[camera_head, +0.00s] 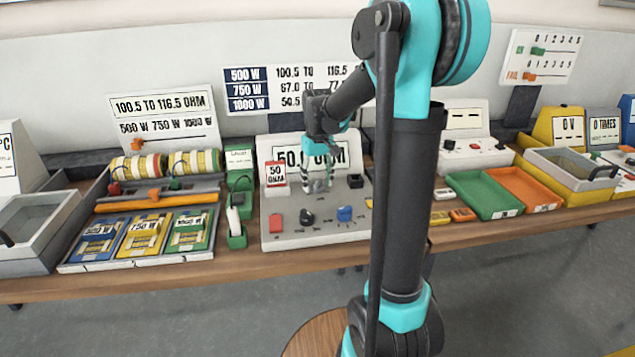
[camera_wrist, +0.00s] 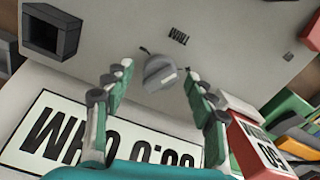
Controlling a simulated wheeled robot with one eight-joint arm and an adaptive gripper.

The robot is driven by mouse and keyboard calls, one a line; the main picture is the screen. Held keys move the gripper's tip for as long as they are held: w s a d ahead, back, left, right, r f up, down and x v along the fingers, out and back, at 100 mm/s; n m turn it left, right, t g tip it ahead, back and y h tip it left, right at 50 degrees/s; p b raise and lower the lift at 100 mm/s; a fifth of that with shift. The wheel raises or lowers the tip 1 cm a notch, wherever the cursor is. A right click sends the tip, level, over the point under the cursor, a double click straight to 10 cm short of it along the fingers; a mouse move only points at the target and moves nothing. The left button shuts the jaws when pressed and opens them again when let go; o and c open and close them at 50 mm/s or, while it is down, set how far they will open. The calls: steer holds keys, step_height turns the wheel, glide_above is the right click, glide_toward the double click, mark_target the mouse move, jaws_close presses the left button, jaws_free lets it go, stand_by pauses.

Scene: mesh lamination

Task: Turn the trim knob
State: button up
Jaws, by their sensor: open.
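The trim knob (camera_wrist: 160,73) is a small round grey knob with a raised bar grip. It sits on the light grey panel beside the upside-down printed word TRIM in the wrist view. My gripper (camera_wrist: 158,75) is open, with one green-and-grey finger on each side of the knob and visible gaps between. Whether the fingertips are down at the knob's height is hard to tell. In the head view my gripper (camera_head: 318,184) points down over the back of the grey console (camera_head: 320,236), in front of its 50.0 OHM display (camera_head: 345,156). It hides the knob there.
A black socket block (camera_head: 355,181) stands right of my gripper. A red button (camera_head: 276,221), black knob (camera_head: 307,217) and blue piece (camera_head: 344,213) line the console's front. A red-and-white 50 OHM box (camera_head: 275,177) stands close at the left. Green (camera_head: 468,180) and orange trays lie farther right.

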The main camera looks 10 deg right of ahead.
mark_target(317, 181)
step_height(317, 181, up, 12)
steer(key=shift+f, duration=0.15)
stand_by(0.5)
